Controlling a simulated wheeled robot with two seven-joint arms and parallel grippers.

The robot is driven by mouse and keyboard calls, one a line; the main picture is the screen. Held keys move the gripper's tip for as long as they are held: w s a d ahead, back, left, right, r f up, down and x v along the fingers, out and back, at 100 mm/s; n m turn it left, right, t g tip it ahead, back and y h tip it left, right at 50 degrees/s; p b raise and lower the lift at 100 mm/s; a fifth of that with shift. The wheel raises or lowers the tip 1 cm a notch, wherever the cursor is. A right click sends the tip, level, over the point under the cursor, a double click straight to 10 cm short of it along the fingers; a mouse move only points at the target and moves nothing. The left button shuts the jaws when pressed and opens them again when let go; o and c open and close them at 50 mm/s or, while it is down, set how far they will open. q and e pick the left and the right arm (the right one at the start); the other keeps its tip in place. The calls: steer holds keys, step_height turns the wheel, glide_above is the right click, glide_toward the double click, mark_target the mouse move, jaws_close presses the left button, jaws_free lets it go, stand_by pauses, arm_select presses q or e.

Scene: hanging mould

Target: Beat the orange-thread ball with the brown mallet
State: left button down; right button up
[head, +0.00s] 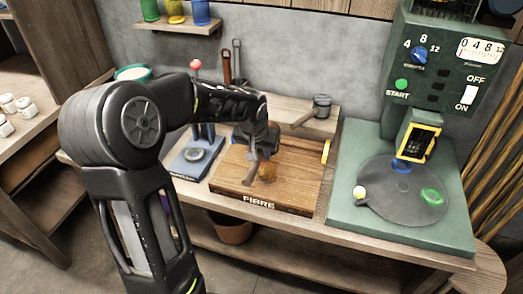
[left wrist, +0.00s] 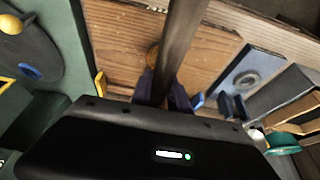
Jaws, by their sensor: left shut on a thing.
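My left gripper (head: 262,150) is above the wooden board marked FIBRE (head: 225,184). It is shut on the brown mallet (left wrist: 182,35), whose long dark shaft crosses the left wrist view from the top edge down to the jaws. In the head view a part of the mallet (head: 251,169) slants down from the gripper. The orange-brown ball (head: 267,172) sits on the board just right of the mallet. The ball (left wrist: 152,55) is partly hidden by the mallet and the fingers in the left wrist view. I cannot tell whether the mallet touches it. My right gripper is not in view.
A blue-grey stand (head: 188,166) is left of the board. A green machine (head: 440,85) with a round dark plate (head: 395,196) is at the right. A dark cup (head: 322,106) stands behind the board. A shelf with coloured jars (head: 176,26) hangs above.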

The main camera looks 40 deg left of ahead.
arm_select(q)
steer(key=shift+f+b, duration=0.8)
steer(key=shift+f, duration=0.75)
step_height(320, 180, down, 5)
steer(key=b, duration=0.4)
steer(key=shift+r, duration=0.15)
step_height(320, 180, up, 5)
steer(key=p, duration=0.3)
